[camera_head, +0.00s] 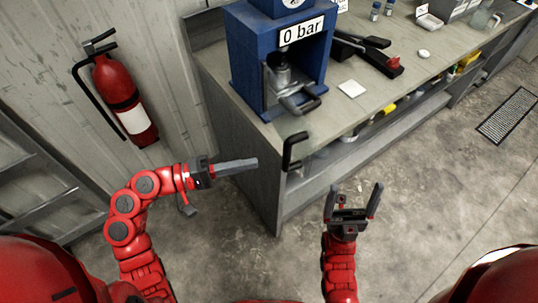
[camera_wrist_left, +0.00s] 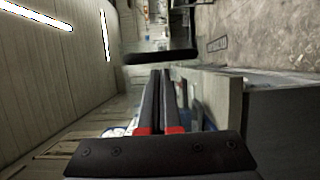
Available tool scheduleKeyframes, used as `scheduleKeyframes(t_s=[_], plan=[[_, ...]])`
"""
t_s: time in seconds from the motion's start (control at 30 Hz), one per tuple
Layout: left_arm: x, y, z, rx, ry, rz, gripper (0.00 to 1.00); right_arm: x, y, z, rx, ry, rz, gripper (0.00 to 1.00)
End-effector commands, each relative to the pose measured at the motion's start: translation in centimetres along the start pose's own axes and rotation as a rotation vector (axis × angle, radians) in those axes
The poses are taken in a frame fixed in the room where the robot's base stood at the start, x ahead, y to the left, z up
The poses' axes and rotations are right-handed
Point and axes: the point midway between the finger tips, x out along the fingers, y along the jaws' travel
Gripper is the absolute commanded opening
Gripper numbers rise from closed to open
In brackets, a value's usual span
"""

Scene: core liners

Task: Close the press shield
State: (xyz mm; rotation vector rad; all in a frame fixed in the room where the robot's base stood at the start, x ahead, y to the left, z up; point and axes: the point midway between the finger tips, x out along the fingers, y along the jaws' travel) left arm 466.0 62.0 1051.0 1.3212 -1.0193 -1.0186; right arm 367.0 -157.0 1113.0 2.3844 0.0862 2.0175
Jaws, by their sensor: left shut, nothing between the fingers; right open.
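The blue press (camera_head: 240,55) with a "0 bar" sign stands on the near left part of the workbench. A black handle (camera_head: 291,150), which looks like the shield's, juts out past the bench's front edge. The shield panel itself is hard to make out, so its angle is unclear. My left gripper (camera_head: 255,163) is shut and empty, a little left of the handle in the head view. In the left wrist view a dark bar (camera_wrist_left: 160,57), likely the handle, crosses just beyond the fingertips (camera_wrist_left: 163,72). My right gripper (camera_head: 353,190) is open and empty, right of the handle.
A shelf with coloured items runs below. A red fire extinguisher (camera_head: 124,98) hangs on the left wall.

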Motion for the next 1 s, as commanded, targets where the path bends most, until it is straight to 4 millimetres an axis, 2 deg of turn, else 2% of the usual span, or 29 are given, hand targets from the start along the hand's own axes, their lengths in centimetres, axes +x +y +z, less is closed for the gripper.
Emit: scheduleKeyframes(t_s=[0.03,0.1,0.3,1.0], plan=[[1.2,0.2,0.2,-0.002,-0.009,-0.001,0.0,0.6,0.0,-0.1,0.0,0.0,0.0,0.91],[2.5,0.2,0.2,-0.003,-0.006,0.0,0.0,0.9,0.0,-0.2,0.0,0.0,0.0,0.91],[4.9,0.1,0.1,-0.003,-0.004,0.0,0.0,1.7,0.1,-0.3,0.0,0.0,0.0,0.91],[6.4,0.0,0.1,-0.003,0.019,0.002,0.0,2.1,0.1,-0.4,0.0,0.0,0.0,0.91]])
